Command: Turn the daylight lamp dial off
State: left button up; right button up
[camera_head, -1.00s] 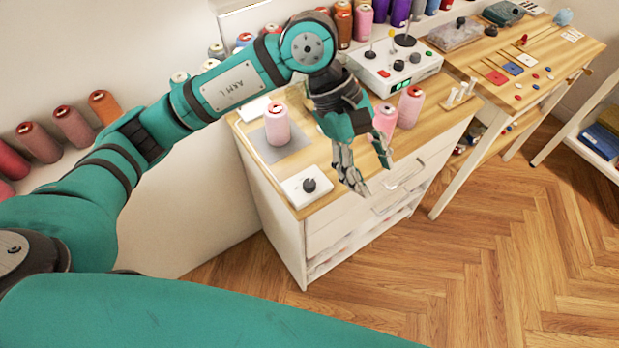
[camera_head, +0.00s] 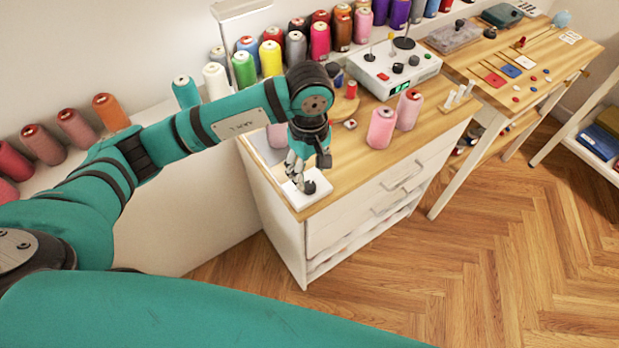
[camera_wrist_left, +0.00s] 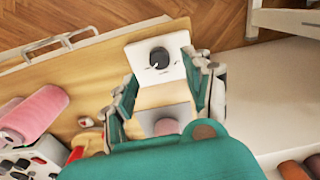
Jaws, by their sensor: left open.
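The dial is a black round knob (camera_head: 309,187) on a white square base (camera_head: 297,199) at the front left corner of the wooden cabinet top. In the left wrist view the knob (camera_wrist_left: 160,58) shows whole, with a pale pointer mark, on its white base (camera_wrist_left: 143,74). My left gripper (camera_head: 300,172) is just above and behind the knob, pointing down. In the left wrist view its open fingers (camera_wrist_left: 162,78) lie on either side of the knob's line, with nothing between them. Contact with the knob cannot be told. My right gripper is not in view.
Two pink thread cones (camera_head: 382,128) stand right of my arm. Another pink cone (camera_head: 277,137) is partly hidden behind it. A white control box (camera_head: 385,72) stands at the back. Many spools line the wall. The floor in front of the cabinet (camera_head: 330,235) is clear.

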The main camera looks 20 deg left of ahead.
aim_at(309, 185)
pick_arm(q)
jog(key=shift+f, duration=2.65)
grip_shut()
